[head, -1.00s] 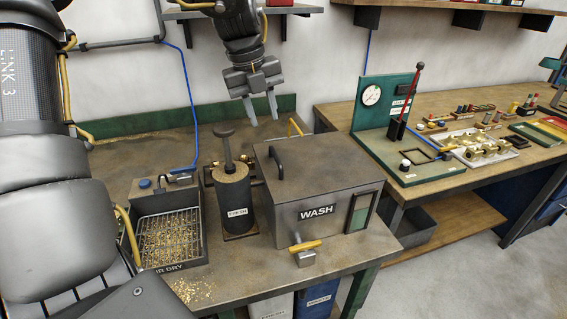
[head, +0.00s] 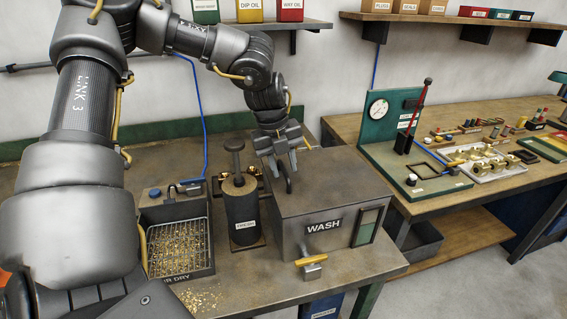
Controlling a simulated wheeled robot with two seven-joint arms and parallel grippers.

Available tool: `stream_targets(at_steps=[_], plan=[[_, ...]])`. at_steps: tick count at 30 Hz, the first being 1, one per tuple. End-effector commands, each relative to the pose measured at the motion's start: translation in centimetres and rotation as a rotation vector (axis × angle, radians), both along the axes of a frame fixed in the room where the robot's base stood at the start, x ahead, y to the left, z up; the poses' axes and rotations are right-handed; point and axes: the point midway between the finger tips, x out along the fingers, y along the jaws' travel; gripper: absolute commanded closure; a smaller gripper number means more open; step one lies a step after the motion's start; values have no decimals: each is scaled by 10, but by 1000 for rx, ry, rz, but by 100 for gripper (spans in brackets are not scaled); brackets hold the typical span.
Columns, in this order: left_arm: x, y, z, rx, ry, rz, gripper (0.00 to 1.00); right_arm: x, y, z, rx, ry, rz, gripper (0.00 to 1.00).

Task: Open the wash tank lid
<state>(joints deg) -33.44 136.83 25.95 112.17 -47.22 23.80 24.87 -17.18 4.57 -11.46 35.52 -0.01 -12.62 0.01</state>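The wash tank (head: 300,237) is a grey metal box with a WASH label on its front, standing on the workbench. Its flat lid (head: 335,185) is closed. A dark arched handle (head: 286,178) stands at the lid's left side. My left gripper (head: 286,168) points down at this handle, its fingers apart, with the handle's top close to or between the fingertips. Whether they touch cannot be told. A yellow-handled valve (head: 312,261) sits low on the tank's front. My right gripper is not in view.
An AIR DRY tray (head: 178,245) with brass chips lies further left. A green gauge stand (head: 380,145) and parts tray (head: 490,165) are on the right bench.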

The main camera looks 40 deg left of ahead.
Motion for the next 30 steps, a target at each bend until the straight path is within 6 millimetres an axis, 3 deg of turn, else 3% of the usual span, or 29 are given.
stream_targets(at_steps=[8,16,30], plan=[[0,0,-1,-1,-1,1,67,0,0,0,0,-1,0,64],[0,0,-1,0,0,1,100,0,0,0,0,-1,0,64],[-4,7,9,-2,-2,16,100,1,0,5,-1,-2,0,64]])
